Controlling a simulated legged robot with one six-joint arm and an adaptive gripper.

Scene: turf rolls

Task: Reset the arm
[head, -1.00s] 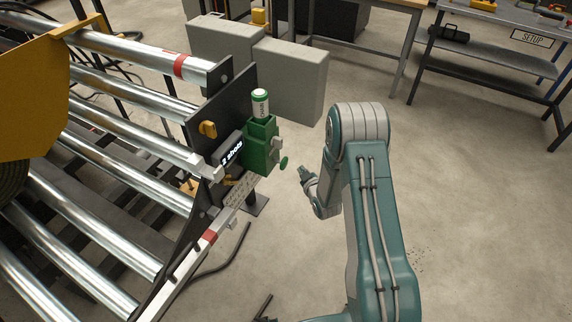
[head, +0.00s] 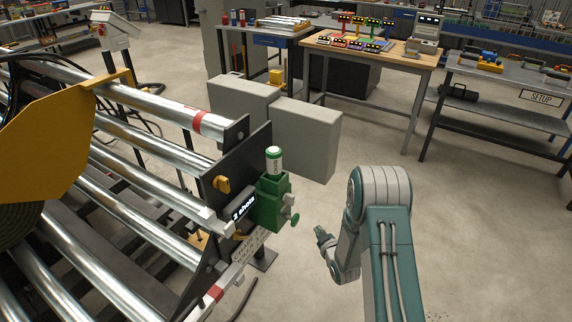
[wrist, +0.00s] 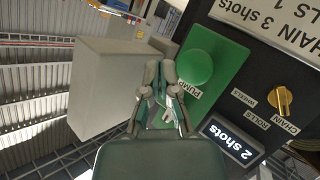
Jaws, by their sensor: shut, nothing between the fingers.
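My gripper (head: 322,238) is to the right of the green pump unit and apart from it in the head view. In the wrist view my gripper (wrist: 165,85) has its fingers together and empty, in front of the green pump plate. The green pump unit (head: 268,205) is fixed to the machine's dark end plate, with a green and white cartridge (head: 274,160) upright on top. Its round green button (head: 296,220) faces my gripper; the wrist view shows this button (wrist: 195,67) beside the word PUMP. A small display (wrist: 232,140) reads "2 shots".
The roller machine (head: 140,150) fills the left side. Grey boxes (head: 300,140) stand behind the pump. A workbench (head: 390,55) and the SETUP table (head: 500,85) are farther back. Bare floor lies to the right.

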